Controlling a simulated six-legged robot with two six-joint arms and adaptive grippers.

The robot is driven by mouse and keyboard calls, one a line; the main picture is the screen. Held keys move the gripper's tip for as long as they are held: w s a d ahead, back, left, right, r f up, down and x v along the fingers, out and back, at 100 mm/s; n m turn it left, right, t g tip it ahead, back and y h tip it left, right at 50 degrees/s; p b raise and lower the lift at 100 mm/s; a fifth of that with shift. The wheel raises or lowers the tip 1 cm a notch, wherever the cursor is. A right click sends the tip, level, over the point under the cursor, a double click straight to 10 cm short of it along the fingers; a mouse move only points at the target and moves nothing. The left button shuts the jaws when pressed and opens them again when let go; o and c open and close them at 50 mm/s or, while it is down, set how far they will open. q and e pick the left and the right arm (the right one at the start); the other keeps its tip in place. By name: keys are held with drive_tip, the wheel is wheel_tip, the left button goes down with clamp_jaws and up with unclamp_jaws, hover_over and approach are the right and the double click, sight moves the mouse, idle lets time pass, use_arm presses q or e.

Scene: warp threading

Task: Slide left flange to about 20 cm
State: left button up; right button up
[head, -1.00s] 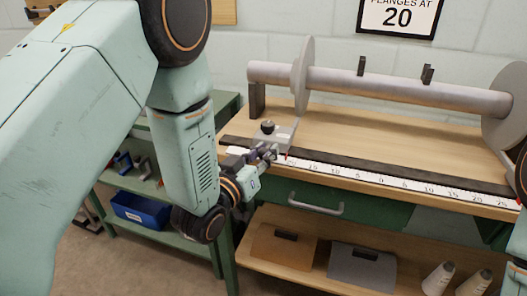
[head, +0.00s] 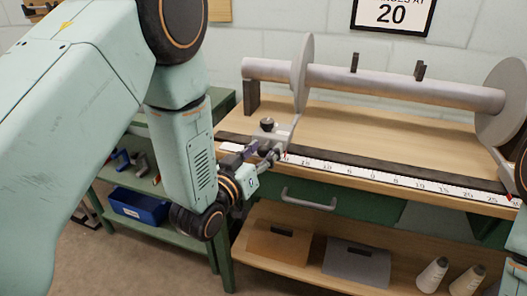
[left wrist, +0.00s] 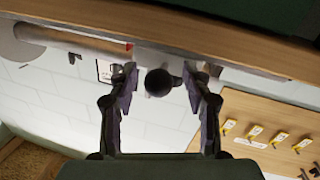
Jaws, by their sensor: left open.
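The left flange (head: 304,72) is a grey disc around the left part of the round beam (head: 400,87). An arm runs from it down to a grey block with a black knob (head: 267,124) at the dark rail. A red pointer (head: 285,154) sits at the left part of the white scale; its exact reading is too small to tell. My left gripper (head: 268,150) is at the front of the block. In the left wrist view my left gripper (left wrist: 163,76) is open, with the black knob (left wrist: 158,82) between its fingers; contact cannot be told.
The right flange (head: 500,95) stands at the beam's right end. A wall sign (head: 391,15) shows 20. A drawer handle (head: 308,200) sticks out below the scale. A blue bin (head: 138,206) is on the left shelf; cones (head: 432,274) stand on the lower shelf.

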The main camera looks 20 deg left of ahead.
use_arm(q)
drive_tip(key=v, duration=1.2)
drive_tip(key=shift+r, duration=0.1)
drive_tip(key=s+a+f+g+y, duration=0.1)
drive_tip(key=s+f+g, duration=0.25)
drive_tip(key=f, duration=0.45)
drive_tip(key=s+a+f+g+y, duration=0.1)
drive_tip(key=s+f+g, duration=0.1)
drive_tip(key=f+g, duration=0.4)
drive_tip(key=s+a+f+g+y+p, duration=0.1)
drive_tip(key=s+f+g, duration=0.3)
drive_tip(key=s, duration=0.6)
drive_tip(key=s+f+g+y+p, duration=0.1)
drive_tip(key=s+f+g+p, duration=0.2)
drive_tip(key=s+f, duration=0.3)
drive_tip(key=s+g, duration=0.1)
drive_tip(key=s, duration=0.4)
drive_tip(key=shift+a+f+n, duration=0.2)
drive_tip(key=shift+a+n, duration=0.15)
drive_tip(key=shift+n, duration=0.05)
drive_tip(key=shift+s, duration=0.15)
